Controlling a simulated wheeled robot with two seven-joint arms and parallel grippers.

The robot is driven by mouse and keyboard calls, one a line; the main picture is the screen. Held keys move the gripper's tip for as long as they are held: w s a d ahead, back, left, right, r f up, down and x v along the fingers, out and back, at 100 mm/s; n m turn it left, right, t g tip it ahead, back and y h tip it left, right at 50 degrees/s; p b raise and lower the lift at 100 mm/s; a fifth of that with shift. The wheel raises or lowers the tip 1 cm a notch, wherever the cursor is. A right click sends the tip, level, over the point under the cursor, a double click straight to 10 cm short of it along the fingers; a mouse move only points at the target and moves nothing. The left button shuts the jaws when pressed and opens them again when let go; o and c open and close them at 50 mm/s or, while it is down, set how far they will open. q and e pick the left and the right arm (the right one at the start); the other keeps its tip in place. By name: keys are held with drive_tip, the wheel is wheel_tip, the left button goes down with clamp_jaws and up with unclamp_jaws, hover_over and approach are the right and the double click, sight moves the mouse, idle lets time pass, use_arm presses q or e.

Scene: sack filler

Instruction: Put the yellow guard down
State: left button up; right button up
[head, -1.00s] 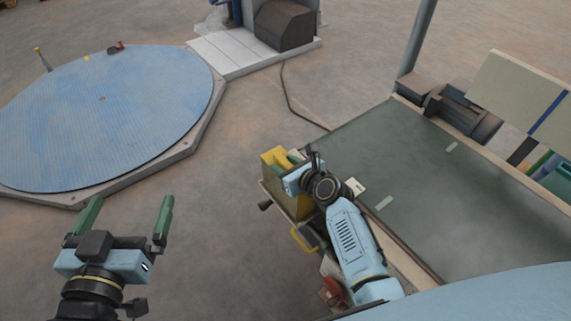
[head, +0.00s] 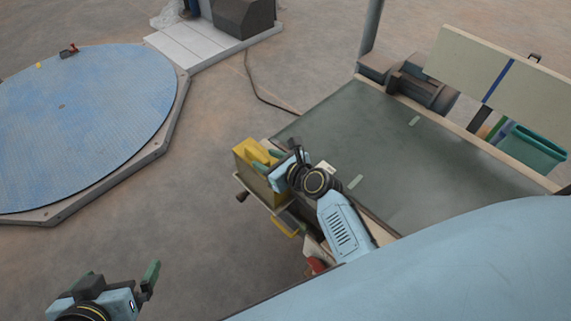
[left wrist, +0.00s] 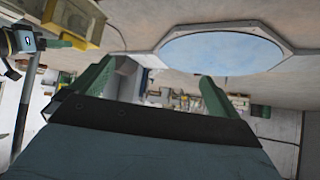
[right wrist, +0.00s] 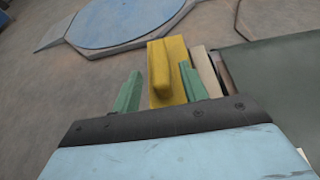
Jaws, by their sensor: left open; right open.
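The yellow guard (head: 250,157) is at the left edge of the green-topped table, beside a wooden strip. It also shows in the right wrist view (right wrist: 168,70), as a yellow block with a raised ridge. My right gripper (head: 274,169) is open close to it. In the right wrist view its green fingers (right wrist: 160,88) stand apart with the yellow between them in the picture; I cannot tell whether they touch it. The yellow part also shows at the top left of the left wrist view (left wrist: 78,20). My left gripper (head: 120,279) is open and empty, over the floor.
The green-topped table (head: 390,160) is mostly bare. A blue round turntable (head: 80,120) lies on the floor at the left, with a pale platform (head: 205,38) behind it. A green bin (head: 530,150) is at the right.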

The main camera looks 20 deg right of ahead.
drive_tip(key=p+v, duration=0.1)
drive_tip(key=v, duration=0.3)
drive_tip(key=shift+s+r+p, duration=0.1)
drive_tip(key=shift+s+p, duration=0.05)
drive_tip(key=shift+p, duration=0.2)
use_arm(q)
drive_tip(key=s+a+f+g+y+p, duration=0.1)
drive_tip(key=s+a+f+g, duration=0.3)
drive_tip(key=s+f+g, duration=0.1)
drive_tip(key=s+f, duration=0.1)
drive_tip(key=s, duration=0.1)
drive_tip(key=shift+s+g+y, duration=0.35)
drive_tip(key=shift+g+y, duration=0.05)
use_arm(e)
drive_tip(key=v, duration=0.3)
